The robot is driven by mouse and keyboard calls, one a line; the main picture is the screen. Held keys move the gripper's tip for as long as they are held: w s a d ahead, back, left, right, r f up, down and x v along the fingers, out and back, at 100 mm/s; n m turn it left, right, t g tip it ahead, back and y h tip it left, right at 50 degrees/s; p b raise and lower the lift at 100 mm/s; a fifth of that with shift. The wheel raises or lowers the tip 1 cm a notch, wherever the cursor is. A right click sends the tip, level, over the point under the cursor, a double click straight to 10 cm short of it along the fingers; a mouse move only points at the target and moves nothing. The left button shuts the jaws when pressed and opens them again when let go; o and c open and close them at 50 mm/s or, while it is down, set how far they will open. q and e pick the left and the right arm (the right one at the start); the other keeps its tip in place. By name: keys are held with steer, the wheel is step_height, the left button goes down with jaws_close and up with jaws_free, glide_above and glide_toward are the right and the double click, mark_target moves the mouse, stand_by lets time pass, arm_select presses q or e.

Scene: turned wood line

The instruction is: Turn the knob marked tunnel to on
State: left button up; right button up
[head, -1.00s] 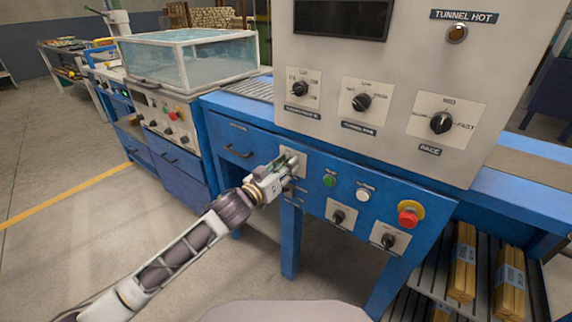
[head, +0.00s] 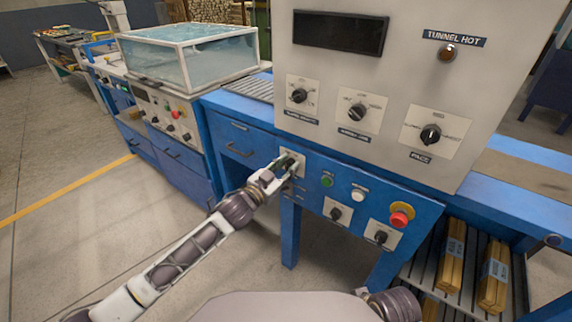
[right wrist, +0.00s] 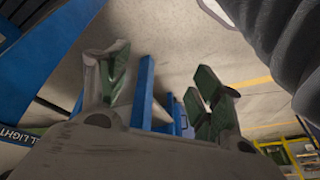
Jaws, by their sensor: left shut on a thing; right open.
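My left gripper (head: 286,168) reaches the upper left of the blue front panel in the head view. It is shut on a small knob on a pale plate (head: 297,157); the fingers hide the knob, its mark and its setting. The tunnel cabinet (head: 290,80) stands above, with a "TUNNEL HOT" lamp (head: 447,53) that looks dull amber-brown. My right gripper (right wrist: 155,100) is open and empty in the right wrist view, over the floor near blue legs. In the head view only part of my right arm shows at the bottom.
Beside the held knob are a green button (head: 327,180), a white button (head: 358,195), a red emergency button (head: 401,214) and two black knobs (head: 336,213) (head: 381,237). Three dials sit on the cabinet, one at its left (head: 299,95). Wood bundles (head: 451,255) lie on a lower rack. Floor at left is clear.

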arm_select(q)
steer(key=shift+m+p, duration=1.5)
steer(key=shift+d+f+m+p, duration=0.1)
steer(key=shift+m+p, duration=0.85)
steer(key=shift+m, duration=0.65)
arm_select(e)
step_height(320, 180, down, 7)
steer(key=d+g, duration=0.1)
steer(key=shift+s+h, duration=0.25)
steer(key=shift+h, duration=0.05)
steer(key=shift+d, duration=0.15)
arm_select(q)
steer(key=o, duration=1)
arm_select(e)
steer(key=shift+g, duration=0.3)
arm_select(q)
steer(key=shift+s, duration=0.1)
steer(key=shift+v, duration=5.95)
